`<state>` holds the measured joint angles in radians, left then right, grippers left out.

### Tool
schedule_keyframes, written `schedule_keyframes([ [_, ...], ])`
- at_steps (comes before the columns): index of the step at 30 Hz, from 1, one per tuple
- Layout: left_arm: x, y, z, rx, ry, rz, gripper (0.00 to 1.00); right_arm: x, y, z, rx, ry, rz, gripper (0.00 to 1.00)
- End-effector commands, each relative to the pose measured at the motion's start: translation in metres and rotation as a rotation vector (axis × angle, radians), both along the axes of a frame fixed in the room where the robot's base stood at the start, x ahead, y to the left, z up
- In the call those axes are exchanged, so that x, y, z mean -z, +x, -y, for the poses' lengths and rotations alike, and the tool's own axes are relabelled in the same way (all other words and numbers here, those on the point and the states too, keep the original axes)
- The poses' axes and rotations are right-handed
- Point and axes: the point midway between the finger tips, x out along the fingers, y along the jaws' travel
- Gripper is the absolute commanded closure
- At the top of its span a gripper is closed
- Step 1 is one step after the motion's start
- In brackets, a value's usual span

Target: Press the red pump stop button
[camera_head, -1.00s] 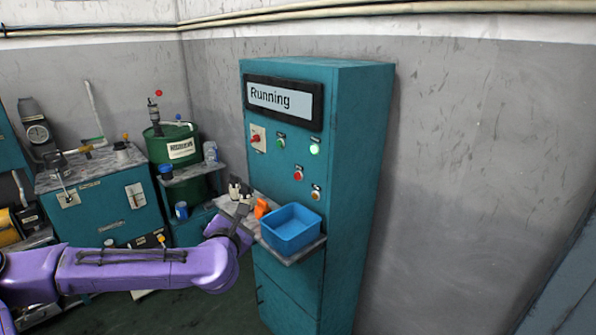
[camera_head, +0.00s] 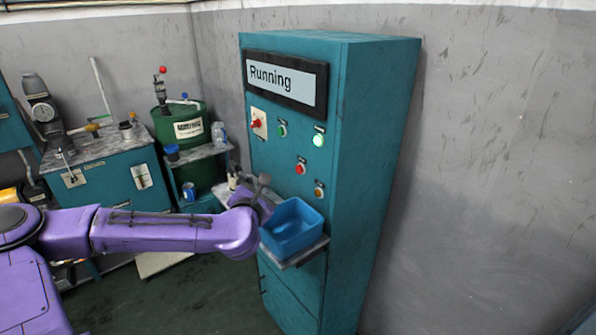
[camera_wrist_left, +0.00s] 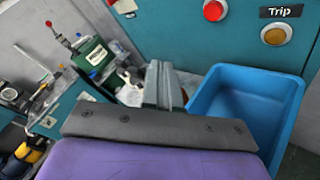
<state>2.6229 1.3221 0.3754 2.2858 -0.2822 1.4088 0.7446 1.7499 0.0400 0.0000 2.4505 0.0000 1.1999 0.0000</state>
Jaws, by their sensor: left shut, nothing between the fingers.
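The teal control cabinet (camera_head: 375,150) has a display (camera_head: 286,83) reading "Running". A red button (camera_head: 300,167) sits on its front panel, beside and above an amber button (camera_head: 319,190). In the left wrist view the red button (camera_wrist_left: 214,10) is at the top edge, partly cut off, left of the amber button (camera_wrist_left: 276,34) labelled "Trip". My left gripper (camera_head: 262,182) is shut and empty, to the left of and a little below the red button, apart from it. Its fingers (camera_wrist_left: 165,85) show in the left wrist view. My right gripper is not in view.
A blue bin (camera_head: 292,226) stands on a shelf (camera_head: 300,256) below the buttons, close to my left gripper. A red rotary switch (camera_head: 256,123), a green button (camera_head: 282,129) and a lit green lamp (camera_head: 319,137) are above. A green drum (camera_head: 183,130) stands left.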

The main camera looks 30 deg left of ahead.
Motion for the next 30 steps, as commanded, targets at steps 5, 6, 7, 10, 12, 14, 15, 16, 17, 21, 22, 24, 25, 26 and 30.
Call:
schedule_keyframes([
  [5, 0.006, 0.023, 0.012, 0.005, 0.005, 0.0, 1.0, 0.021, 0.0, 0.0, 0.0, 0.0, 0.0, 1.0],
  [6, 0.003, 0.029, 0.013, 0.002, 0.006, 0.001, 1.0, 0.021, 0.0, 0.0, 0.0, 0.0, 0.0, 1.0],
  [7, 0.004, 0.033, 0.014, 0.001, 0.005, -0.001, 1.0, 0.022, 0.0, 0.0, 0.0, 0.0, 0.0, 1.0],
  [10, 0.003, 0.046, 0.021, 0.003, 0.004, 0.0, 1.0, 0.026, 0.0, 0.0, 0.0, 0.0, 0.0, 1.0],
  [12, 0.003, 0.055, 0.024, 0.002, 0.002, 0.0, 1.0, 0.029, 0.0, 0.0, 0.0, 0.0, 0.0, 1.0],
  [14, 0.002, 0.062, 0.026, 0.001, 0.003, 0.002, 1.0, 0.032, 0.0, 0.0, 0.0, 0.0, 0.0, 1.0],
  [15, 0.002, 0.065, 0.028, 0.001, 0.002, 0.001, 1.0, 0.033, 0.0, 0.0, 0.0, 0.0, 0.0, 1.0],
  [16, 0.002, 0.067, 0.029, 0.001, 0.002, 0.0, 1.0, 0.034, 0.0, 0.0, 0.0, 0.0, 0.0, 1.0],
  [17, 0.002, 0.069, 0.03, 0.002, 0.001, 0.001, 1.0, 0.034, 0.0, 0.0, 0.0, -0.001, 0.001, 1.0],
  [21, 0.0, 0.075, 0.032, 0.002, -0.002, 0.002, 1.0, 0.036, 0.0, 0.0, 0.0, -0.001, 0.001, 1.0],
  [22, 0.0, 0.075, 0.032, 0.002, -0.002, 0.002, 1.0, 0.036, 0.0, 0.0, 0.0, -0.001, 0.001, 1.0],
  [24, 0.0, 0.076, 0.033, 0.002, -0.002, 0.002, 1.0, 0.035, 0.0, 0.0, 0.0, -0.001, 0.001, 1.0],
  [25, 0.0, 0.076, 0.033, 0.002, -0.002, 0.002, 1.0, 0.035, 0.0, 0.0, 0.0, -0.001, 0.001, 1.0],
  [26, 0.0, 0.075, 0.033, 0.002, -0.002, 0.002, 1.0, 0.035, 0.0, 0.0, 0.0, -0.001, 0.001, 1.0],
  [30, 0.0, 0.075, 0.033, 0.002, -0.002, 0.002, 1.0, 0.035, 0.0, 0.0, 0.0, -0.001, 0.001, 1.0],
])
